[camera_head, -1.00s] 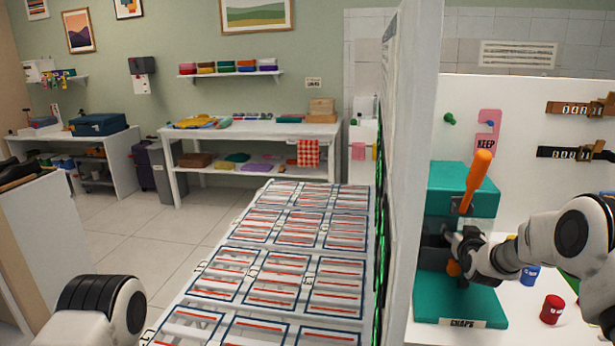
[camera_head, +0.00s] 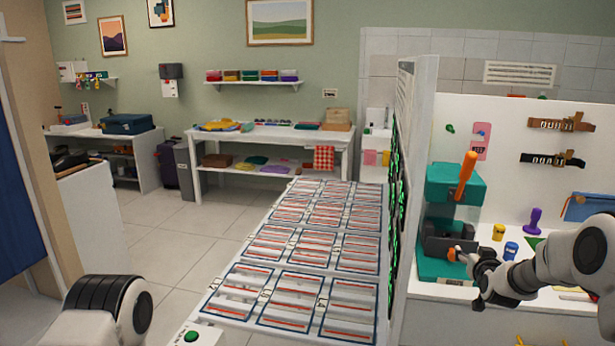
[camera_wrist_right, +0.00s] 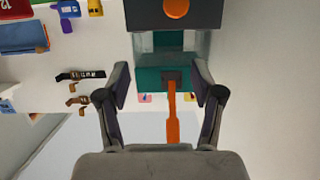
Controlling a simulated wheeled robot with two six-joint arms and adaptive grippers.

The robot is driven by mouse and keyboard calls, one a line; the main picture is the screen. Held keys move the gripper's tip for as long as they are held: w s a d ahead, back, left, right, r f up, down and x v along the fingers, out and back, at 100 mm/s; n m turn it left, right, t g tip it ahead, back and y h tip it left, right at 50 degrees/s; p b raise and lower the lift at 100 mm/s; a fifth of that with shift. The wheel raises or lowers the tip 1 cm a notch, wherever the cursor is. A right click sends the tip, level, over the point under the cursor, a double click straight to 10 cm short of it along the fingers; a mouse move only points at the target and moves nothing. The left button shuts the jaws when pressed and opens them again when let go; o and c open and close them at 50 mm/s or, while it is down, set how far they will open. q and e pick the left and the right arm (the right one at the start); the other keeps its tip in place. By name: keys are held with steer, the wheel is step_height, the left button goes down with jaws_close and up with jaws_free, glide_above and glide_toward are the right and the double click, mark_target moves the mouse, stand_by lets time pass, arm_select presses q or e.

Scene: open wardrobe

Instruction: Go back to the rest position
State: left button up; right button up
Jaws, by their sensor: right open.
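My right gripper (camera_head: 477,275) is in front of the teal press (camera_head: 454,184) with its orange lever (camera_head: 466,175) at the right. In the right wrist view my right gripper (camera_wrist_right: 162,88) has its two fingers wide apart with nothing held between them. The press (camera_wrist_right: 205,45) and its orange lever (camera_wrist_right: 172,115) show beyond the fingers there. The lever stands up, slightly tilted, in the head view. My left arm (camera_head: 110,310) shows only as a rounded link at the bottom left; its gripper is out of view.
A white panel (camera_head: 412,190) stands between the press and the rack of framed trays (camera_head: 270,290). A yellow cup (camera_head: 499,232), a blue cup (camera_head: 510,250) and a purple item (camera_head: 533,220) stand right of the press. Open tiled floor (camera_head: 165,235) lies at the left.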

steer(key=s+a+f, duration=0.1)
steer(key=f, duration=0.2)
steer(key=s+a+f+g, duration=0.1)
steer(key=f, duration=0.2)
steer(key=s+a+f+g+y, duration=0.1)
steer(key=s+f, duration=0.1)
steer(key=f, duration=0.1)
steer(key=shift+a, duration=0.35)
steer(key=s+a+f+n+g+y, duration=0.15)
steer(key=s+a+f, duration=0.25)
steer(key=s+f, duration=0.4)
steer(key=s+a+f+g, duration=0.3)
steer(key=s+a+f, duration=0.1)
steer(key=s+f, duration=0.35)
arm_select(q)
steer(key=shift+d, duration=0.1)
arm_select(e)
steer(key=s+a+f+g, duration=0.2)
steer(key=s, duration=0.9)
steer(key=s+a+f+g, duration=0.2)
steer(key=s+g, duration=0.1)
steer(key=s, duration=0.9)
steer(key=s+a+f+g, duration=0.1)
steer(key=s+a+g, duration=0.1)
steer(key=s, duration=1)
steer(key=shift+a+f+n+g+y, duration=0.2)
steer(key=shift+f+n+g+y, duration=0.2)
steer(key=shift+g, duration=0.25)
